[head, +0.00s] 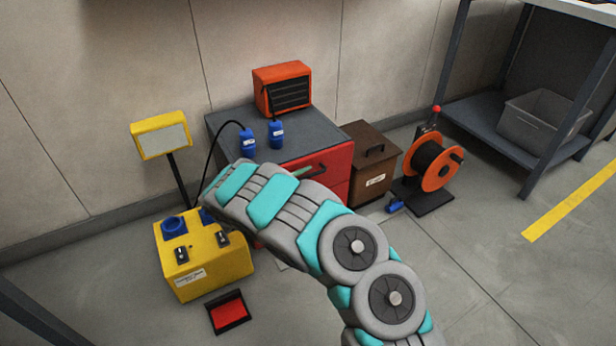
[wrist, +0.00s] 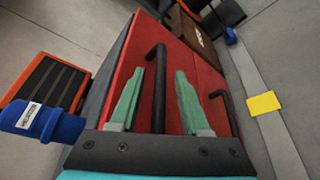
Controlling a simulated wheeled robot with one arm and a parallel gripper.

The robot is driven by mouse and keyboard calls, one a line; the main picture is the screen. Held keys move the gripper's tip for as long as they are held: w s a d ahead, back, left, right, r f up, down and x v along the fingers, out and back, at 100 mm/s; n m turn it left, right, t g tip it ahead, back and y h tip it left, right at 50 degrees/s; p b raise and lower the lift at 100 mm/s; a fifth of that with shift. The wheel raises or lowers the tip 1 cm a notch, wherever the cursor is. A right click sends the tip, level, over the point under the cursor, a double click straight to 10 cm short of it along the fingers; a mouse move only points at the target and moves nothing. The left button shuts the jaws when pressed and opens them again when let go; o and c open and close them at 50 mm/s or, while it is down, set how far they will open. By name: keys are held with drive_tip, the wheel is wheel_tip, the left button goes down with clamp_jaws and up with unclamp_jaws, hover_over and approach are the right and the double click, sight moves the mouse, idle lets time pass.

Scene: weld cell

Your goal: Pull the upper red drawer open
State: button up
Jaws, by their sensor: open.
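The red drawer front of the grey-topped cabinet (head: 225,122) shows beyond my arm in the head view. The upper red drawer (head: 337,163) looks flush with the cabinet; its front also shows in the wrist view (wrist: 130,60). Its dark bar handle (wrist: 158,85) lies between my two green fingers in the wrist picture. My gripper (wrist: 159,74) is open, with a finger to each side of this handle and gaps visible. I cannot tell how deep the fingers reach past the bar. In the head view my arm hides most of the gripper.
The lower drawer's handle (wrist: 226,108) is just right of my right finger. An orange heater (head: 282,88) and blue plugs (head: 276,134) sit on the cabinet. A brown box (head: 372,170) and orange cable reel (head: 432,163) stand to the right, a yellow power box (head: 205,265) to the left.

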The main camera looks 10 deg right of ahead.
drive_tip(key=shift+w+d, duration=0.25)
drive_tip(key=shift+d, duration=0.05)
drive_tip(key=shift+c, duration=0.4)
clamp_jaws()
drive_tip(key=shift+f, duration=0.1)
idle(0.8)
